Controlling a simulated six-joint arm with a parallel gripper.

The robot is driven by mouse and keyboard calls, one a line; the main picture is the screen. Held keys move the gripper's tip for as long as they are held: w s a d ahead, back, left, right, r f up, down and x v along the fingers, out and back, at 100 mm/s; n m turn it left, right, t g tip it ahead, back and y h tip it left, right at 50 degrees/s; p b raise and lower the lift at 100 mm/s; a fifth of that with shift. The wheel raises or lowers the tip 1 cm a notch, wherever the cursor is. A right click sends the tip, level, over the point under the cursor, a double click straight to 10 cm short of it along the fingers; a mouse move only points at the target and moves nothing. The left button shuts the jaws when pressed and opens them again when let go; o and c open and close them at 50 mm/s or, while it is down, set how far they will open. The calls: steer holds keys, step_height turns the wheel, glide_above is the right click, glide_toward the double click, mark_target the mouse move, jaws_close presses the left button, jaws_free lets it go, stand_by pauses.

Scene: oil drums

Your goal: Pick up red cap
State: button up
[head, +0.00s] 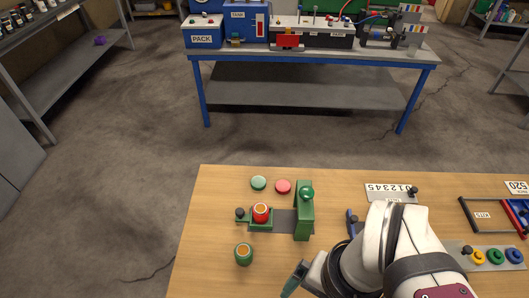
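The red cap (283,186), a flat pinkish-red disc, lies on the wooden table near its far edge. A pale green cap (258,183) lies just left of it. A red drum (261,212) with an open-looking top stands in a green fixture in front of the caps. A green drum (244,254) stands in front of the fixture. My gripper (294,280) is low in the view, nearer than the drums and well apart from the red cap. Only a narrow greenish end shows, so its opening is unclear.
A green upright post (304,212) of the fixture stands close in front and right of the red cap. A numbered plate (390,191) lies to the right. Coloured rings (495,256) and a black rack (484,215) are farther right. The table's left strip is clear.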

steer(key=w+r, duration=0.3)
steer(key=w, duration=0.8)
steer(key=n+t+h, duration=0.1)
steer(key=h, duration=0.1)
glide_above(283, 185)
steer(key=s+a, duration=0.2)
step_height(283, 185, down, 10)
steer(key=f, duration=0.4)
steer(key=w+d+f, duration=0.1)
steer(key=f, duration=0.4)
steer(key=d+f, duration=0.1)
steer(key=f, duration=0.4)
steer(key=shift+w+f, duration=0.25)
steer(key=shift+w, duration=0.1)
steer(key=c, duration=1.4)
